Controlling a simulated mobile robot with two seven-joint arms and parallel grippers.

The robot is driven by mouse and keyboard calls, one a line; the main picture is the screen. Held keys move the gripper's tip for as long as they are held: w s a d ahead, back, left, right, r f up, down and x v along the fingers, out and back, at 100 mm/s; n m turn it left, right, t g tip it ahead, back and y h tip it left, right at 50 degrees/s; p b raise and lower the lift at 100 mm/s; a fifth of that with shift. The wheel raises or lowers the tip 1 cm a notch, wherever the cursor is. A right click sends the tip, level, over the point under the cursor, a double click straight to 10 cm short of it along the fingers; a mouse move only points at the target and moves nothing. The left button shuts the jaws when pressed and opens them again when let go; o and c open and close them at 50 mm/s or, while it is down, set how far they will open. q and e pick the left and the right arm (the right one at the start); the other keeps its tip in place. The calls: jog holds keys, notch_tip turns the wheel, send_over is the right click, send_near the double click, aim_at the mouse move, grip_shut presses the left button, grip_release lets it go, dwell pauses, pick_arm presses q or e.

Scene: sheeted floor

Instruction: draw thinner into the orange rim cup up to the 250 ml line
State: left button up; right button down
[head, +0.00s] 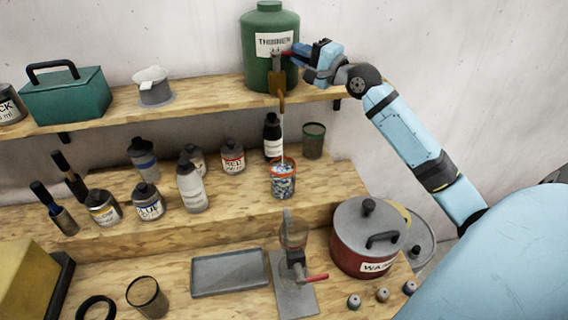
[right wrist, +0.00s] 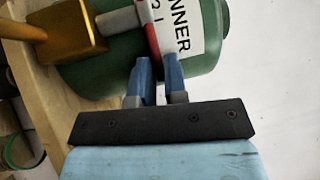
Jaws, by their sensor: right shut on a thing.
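The green thinner drum (head: 270,25) stands on the upper shelf with a white label. Its brass tap (head: 277,84) points down over the shelf's front edge; it also shows in the right wrist view (right wrist: 76,31). My right gripper (head: 297,56) is shut on the tap's red handle (right wrist: 152,38), its blue fingers (right wrist: 159,78) at either side. A thin pale stream (head: 282,130) runs from the spout into the orange rim cup (head: 283,183) on the step below. The cup is upright, with a blue-and-white speckled side. Its level and 250 ml line cannot be made out. My left gripper is out of view.
A dark bottle (head: 272,135) and a green-rimmed cup (head: 313,141) stand close behind the orange rim cup. A red waste pot (head: 362,262), a clamp-like stand (head: 294,290) and a grey tray (head: 229,274) are in front. Several paint jars stand at left.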

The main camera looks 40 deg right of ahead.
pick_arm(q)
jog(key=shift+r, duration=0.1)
pick_arm(e)
jog(key=shift+a+r, duration=0.1)
jog(key=shift+a, duration=0.1)
jog(key=shift+s+a+m+h+p, duration=0.3)
jog(key=shift+m+h+p, duration=0.4)
jog(key=shift+h, duration=0.3)
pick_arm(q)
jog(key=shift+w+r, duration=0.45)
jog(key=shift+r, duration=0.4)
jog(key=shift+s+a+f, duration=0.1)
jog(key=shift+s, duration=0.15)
pick_arm(e)
jog(key=shift+f+h, duration=0.2)
jog(key=shift+h, duration=0.2)
